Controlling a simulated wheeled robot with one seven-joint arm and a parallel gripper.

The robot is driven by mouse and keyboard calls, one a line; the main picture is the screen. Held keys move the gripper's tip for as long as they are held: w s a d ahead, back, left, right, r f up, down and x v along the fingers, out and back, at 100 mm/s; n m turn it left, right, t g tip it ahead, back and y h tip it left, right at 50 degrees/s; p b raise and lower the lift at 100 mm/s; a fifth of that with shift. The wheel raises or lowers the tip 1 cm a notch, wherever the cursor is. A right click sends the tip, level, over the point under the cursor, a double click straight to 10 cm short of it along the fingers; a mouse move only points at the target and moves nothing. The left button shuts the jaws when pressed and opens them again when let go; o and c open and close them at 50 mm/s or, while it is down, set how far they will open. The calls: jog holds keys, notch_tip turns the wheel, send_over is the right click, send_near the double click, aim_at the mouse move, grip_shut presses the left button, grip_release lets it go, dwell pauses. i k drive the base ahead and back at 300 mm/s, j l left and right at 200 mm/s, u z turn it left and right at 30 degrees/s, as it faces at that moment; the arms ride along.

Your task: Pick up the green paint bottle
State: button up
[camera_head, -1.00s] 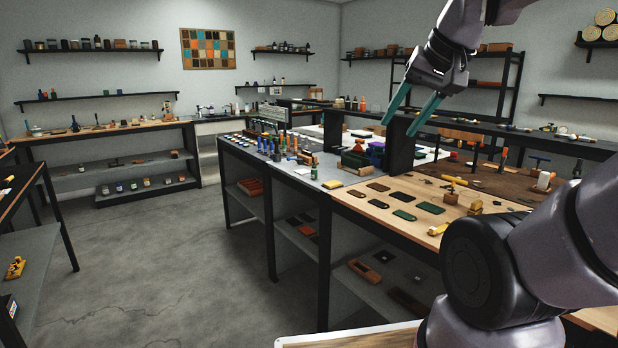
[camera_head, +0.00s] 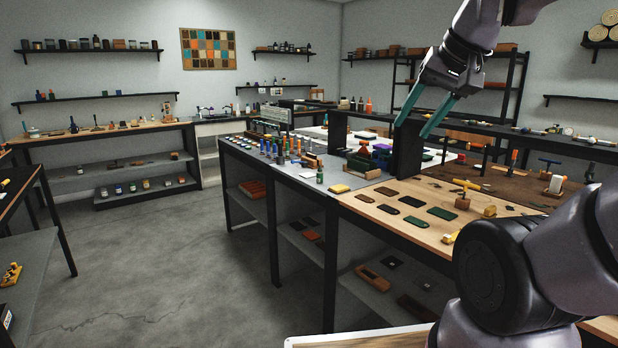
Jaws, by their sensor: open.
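A small green bottle (camera_head: 320,174), which looks like the green paint bottle, stands upright on the grey top of the middle workbench (camera_head: 296,177), near its front edge. It is too small to make out a label. My gripper (camera_head: 413,131) hangs in the upper right with its two teal fingers spread and nothing between them. It is well apart from the bottle, up and to the right of it in the picture, in front of the black press post.
Several coloured bottles or tools (camera_head: 281,148) stand left of the green bottle. Flat leather-like pieces (camera_head: 414,201) lie on the wooden top. The floor at left is clear.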

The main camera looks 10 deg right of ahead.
aim_at(319, 175)
jog(key=i+j, duration=0.1)
jog(key=i, duration=0.35)
jog(key=i+j+z, duration=0.1)
jog(key=i, duration=0.35)
jog(key=i+j, duration=0.2)
jog(key=i, duration=0.2)
jog(key=i+j+z, duration=0.1)
jog(key=i, duration=0.35)
